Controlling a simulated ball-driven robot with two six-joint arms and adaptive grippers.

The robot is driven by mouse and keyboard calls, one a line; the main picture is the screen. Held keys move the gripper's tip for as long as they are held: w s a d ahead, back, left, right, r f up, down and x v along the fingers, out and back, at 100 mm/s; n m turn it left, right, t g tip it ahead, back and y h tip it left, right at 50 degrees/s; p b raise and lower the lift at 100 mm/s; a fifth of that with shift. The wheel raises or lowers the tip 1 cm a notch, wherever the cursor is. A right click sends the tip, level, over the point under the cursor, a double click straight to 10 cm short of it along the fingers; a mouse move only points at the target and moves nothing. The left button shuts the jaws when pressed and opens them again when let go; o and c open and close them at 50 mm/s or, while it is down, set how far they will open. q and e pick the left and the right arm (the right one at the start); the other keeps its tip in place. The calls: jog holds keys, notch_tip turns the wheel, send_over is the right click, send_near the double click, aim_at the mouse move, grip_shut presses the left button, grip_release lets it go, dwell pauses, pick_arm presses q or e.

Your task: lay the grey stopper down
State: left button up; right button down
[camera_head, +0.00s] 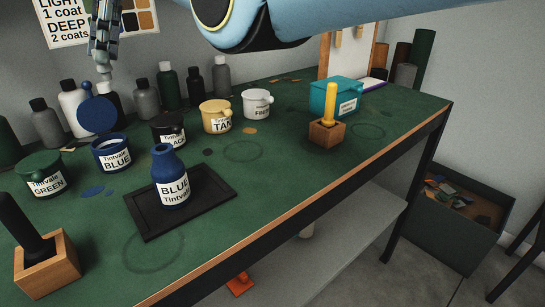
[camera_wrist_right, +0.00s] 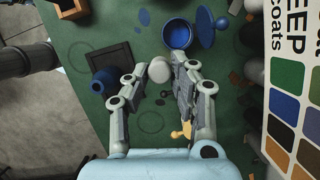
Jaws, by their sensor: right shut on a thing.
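The grey stopper (camera_wrist_right: 159,70) shows in the right wrist view as a pale grey round piece between the fingertips of my right gripper (camera_wrist_right: 160,76), which is shut on it. In the head view my right gripper (camera_head: 105,66) hangs at the upper left, above the far left part of the green bench; the stopper cannot be made out there. A blue bottle (camera_head: 172,178) stands upright on a black tray (camera_head: 218,197). It also shows in the right wrist view (camera_wrist_right: 102,82). My left gripper is not in view.
The green bench (camera_head: 290,170) holds an open blue tin (camera_head: 110,155) with a blue lid (camera_head: 97,115) tilted behind it, plus green (camera_head: 42,178), black (camera_head: 169,131) and tan (camera_head: 215,117) tins. Several bottles line the back. Bare bench lies right of the tray.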

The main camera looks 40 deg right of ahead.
jog(key=s+d+f+m+p, duration=0.1)
jog(key=s+d+f+p, duration=0.2)
jog(key=d, duration=0.6)
jog(key=s+d+m+p, duration=0.1)
jog(key=s+d+p, duration=0.3)
jog(key=d, duration=0.6)
jog(key=s+d+f+p, duration=0.4)
jog(key=s+d+p, duration=0.3)
jog(key=s+d, duration=0.75)
jog(key=shift+t, duration=0.3)
jog(key=shift+w+a+f, duration=1.05)
jog(key=shift+a+f, duration=0.6)
jog(key=shift+f, duration=0.25)
jog(key=shift+w+a+f, duration=1)
jog(key=shift+a+f, duration=0.65)
jog(key=shift+f, duration=0.3)
jog(key=shift+w+a+f, duration=1.05)
jog(key=shift+a+f, duration=0.6)
jog(key=shift+f, duration=0.25)
jog(key=c, duration=1.1)
grip_release()
jog(key=shift+f, duration=0.1)
